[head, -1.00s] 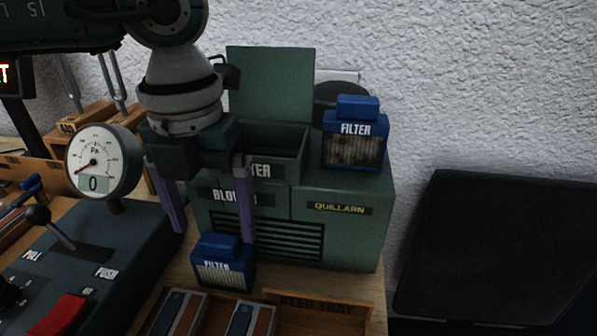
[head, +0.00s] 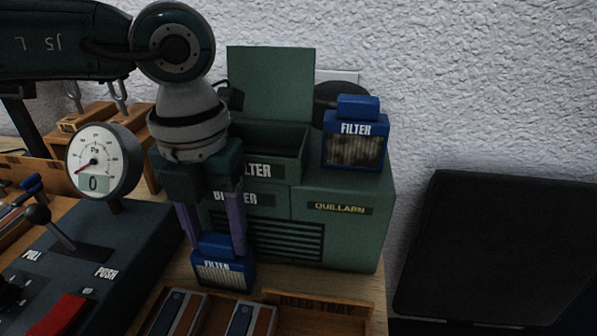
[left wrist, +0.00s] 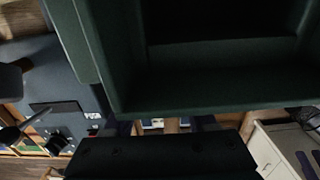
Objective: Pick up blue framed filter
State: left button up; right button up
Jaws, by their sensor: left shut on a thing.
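A blue framed filter (head: 223,264) with a pale pleated face stands on the wooden table in front of the green blower box (head: 335,240). My left gripper (head: 216,246) points down at it, its purple fingers shut on the raised blue top of the filter. The filter still appears to rest on the table. A second blue framed filter (head: 354,138), with a dirty brown face, stands on top of the blower box at right. In the left wrist view the held filter is mostly hidden.
The blower's filter slot (head: 277,140) is open, its lid (head: 270,82) raised. A reed tray (head: 318,304) lies in front of the filter. A pressure gauge (head: 104,161) and a lever console (head: 110,235) stand at left. A dark panel (head: 490,255) is at right.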

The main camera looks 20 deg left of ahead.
pick_arm(q)
jog(key=shift+c, duration=0.8)
jog(key=shift+r, duration=0.15)
